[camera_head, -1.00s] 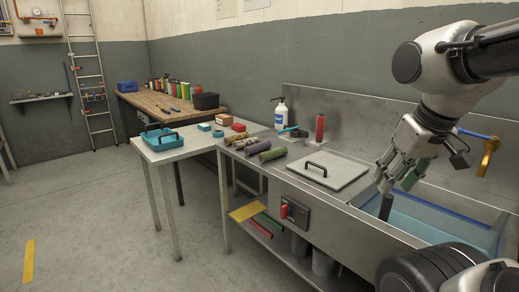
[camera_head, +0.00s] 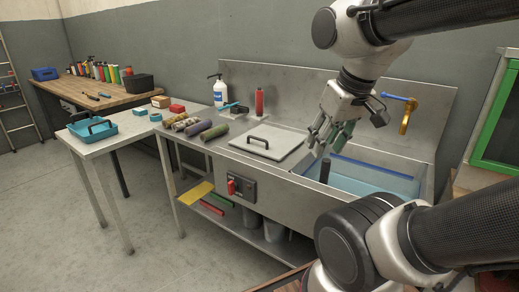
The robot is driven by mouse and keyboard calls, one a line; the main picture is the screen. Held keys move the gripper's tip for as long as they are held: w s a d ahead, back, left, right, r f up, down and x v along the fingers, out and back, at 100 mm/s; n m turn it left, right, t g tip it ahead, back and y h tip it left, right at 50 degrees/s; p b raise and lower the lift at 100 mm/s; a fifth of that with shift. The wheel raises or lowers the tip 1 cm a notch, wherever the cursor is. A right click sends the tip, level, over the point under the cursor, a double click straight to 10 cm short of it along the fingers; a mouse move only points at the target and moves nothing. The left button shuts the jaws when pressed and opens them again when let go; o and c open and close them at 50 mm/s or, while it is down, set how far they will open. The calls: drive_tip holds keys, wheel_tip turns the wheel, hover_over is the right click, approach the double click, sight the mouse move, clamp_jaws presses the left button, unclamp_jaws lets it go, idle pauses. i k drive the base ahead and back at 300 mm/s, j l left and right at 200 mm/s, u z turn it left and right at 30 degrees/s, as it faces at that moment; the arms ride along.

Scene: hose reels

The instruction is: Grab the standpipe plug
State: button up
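A dark upright cylinder (camera_head: 325,170), which looks like the standpipe plug, stands in the sink basin (camera_head: 375,180) near its left end. My gripper (camera_head: 318,146) points down over the basin, just above the cylinder's top in the picture. Its grey fingers look spread, with nothing clearly between them. A gap seems to lie between the fingers and the cylinder, but the depth is hard to judge. A green piece (camera_head: 343,134) shows right beside the fingers; I cannot tell whether it belongs to the gripper or is behind it.
A grey lid with a black handle (camera_head: 285,146) lies left of the basin. A brass tap (camera_head: 406,118) with a blue lever is at the back right. A red bottle (camera_head: 259,101) and a white pump bottle (camera_head: 218,92) stand behind. Rolled hoses (camera_head: 200,127) lie further left.

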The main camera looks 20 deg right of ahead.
sight(326, 163)
drive_tip(key=i+j, duration=0.2)
drive_tip(key=i, duration=0.2)
drive_tip(key=i+j, duration=0.2)
drive_tip(key=i, duration=0.2)
drive_tip(key=i+j+z, duration=0.1)
drive_tip(key=z, duration=1.55)
drive_tip(key=i+j, duration=0.05)
